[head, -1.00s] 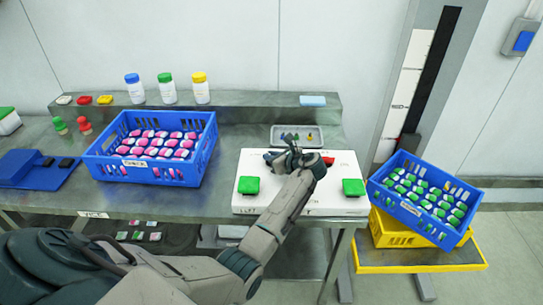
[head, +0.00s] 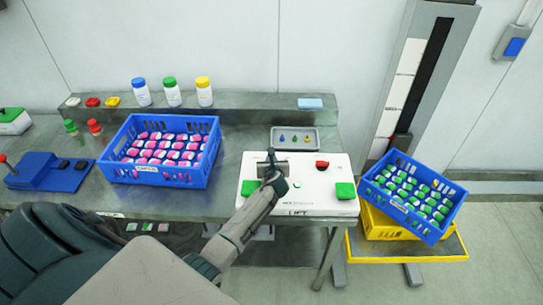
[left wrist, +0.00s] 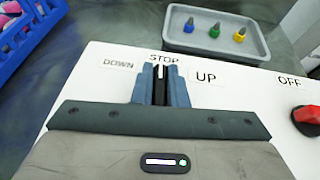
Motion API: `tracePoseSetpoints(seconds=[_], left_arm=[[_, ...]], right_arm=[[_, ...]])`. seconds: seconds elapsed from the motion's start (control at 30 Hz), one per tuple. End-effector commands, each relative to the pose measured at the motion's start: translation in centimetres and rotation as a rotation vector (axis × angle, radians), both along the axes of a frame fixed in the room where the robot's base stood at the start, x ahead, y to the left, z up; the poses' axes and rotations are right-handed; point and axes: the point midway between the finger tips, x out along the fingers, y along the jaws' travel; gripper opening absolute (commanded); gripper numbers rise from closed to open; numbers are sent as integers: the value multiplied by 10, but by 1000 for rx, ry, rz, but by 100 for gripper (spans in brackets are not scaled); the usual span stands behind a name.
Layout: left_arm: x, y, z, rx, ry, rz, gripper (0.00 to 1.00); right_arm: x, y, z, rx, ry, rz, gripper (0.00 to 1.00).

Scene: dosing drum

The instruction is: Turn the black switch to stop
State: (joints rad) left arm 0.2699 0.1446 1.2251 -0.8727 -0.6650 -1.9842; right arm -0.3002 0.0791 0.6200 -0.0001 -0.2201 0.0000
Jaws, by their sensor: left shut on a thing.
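The white control box (head: 310,197) stands on the metal table, with a green button near each front corner. My left gripper (head: 270,162) is over the back left part of the box. In the left wrist view its two fingers (left wrist: 161,90) are shut on the black switch (left wrist: 160,84). The switch's white line points up at the STOP label (left wrist: 163,58). The DOWN label (left wrist: 118,64) is to the left and the UP label (left wrist: 206,77) to the right. The lower part of the switch is hidden by my gripper. My right gripper is not in view.
A red knob (head: 322,164) under an OFF label sits to the right on the box. A grey tray (head: 295,147) with small coloured pieces lies behind. A blue crate (head: 165,178) stands left; another blue crate (head: 425,237) rests tilted on a yellow one at right.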

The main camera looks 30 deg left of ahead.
Motion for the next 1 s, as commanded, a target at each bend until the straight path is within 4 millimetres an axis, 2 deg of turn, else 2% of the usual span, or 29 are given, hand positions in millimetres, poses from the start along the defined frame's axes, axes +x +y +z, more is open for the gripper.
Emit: tracePoseSetpoints(seconds=[0.3, 0.73, 0.77, 0.87, 1.0], left_arm=[[0, 0, 1, 1, -2, -93, 0], [0, 0, 0, 1, -1, -102, 0], [0, 0, 0, 1, -1, -102, 15], [0, 0, 0, 1, -1, -102, 34], [0, 0, 0, 1, -1, -102, 35]], right_arm=[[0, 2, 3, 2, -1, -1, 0], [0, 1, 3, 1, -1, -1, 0], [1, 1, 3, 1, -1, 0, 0], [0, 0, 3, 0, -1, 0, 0], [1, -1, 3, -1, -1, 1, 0]])
